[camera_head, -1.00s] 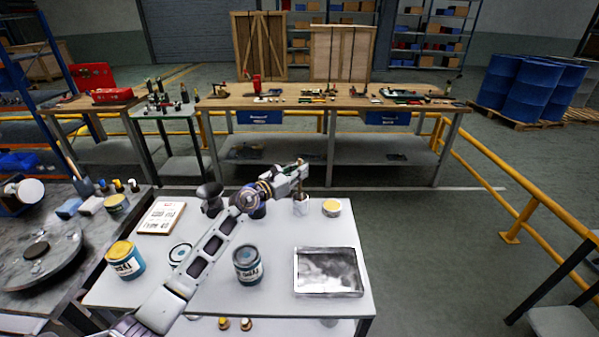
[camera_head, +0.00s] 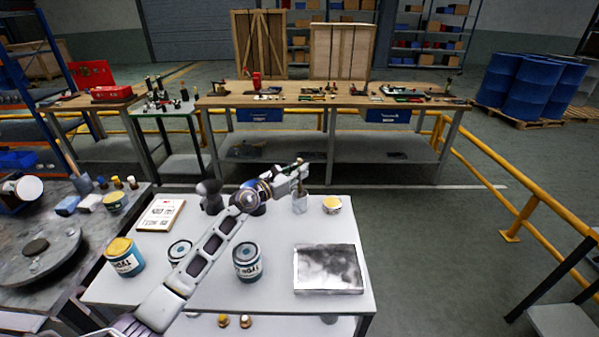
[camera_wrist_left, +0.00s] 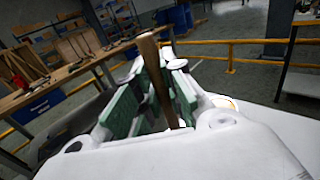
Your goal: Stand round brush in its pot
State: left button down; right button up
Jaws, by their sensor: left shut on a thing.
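My left gripper (camera_head: 299,171) is shut on the round brush, whose brown wooden handle (camera_wrist_left: 155,75) rises between the green finger pads in the left wrist view. The handle leans a little there. My right gripper is not in view.
The white table (camera_head: 215,293) also bears a blue-labelled tin (camera_head: 247,265), a yellow-topped tin (camera_head: 124,260), a paint tray (camera_head: 328,270), a small yellowish tin (camera_head: 332,205) and a printed board (camera_head: 161,215). A dark grey cup-like thing (camera_head: 209,196) stands left of my gripper.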

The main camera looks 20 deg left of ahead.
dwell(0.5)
pick_arm(q)
jog(key=c, duration=1.4)
grip_release()
jog(key=shift+c, duration=0.2)
jog(key=shift+o, duration=0.3)
jog(key=o, duration=0.3)
jog(key=shift+o, duration=0.2)
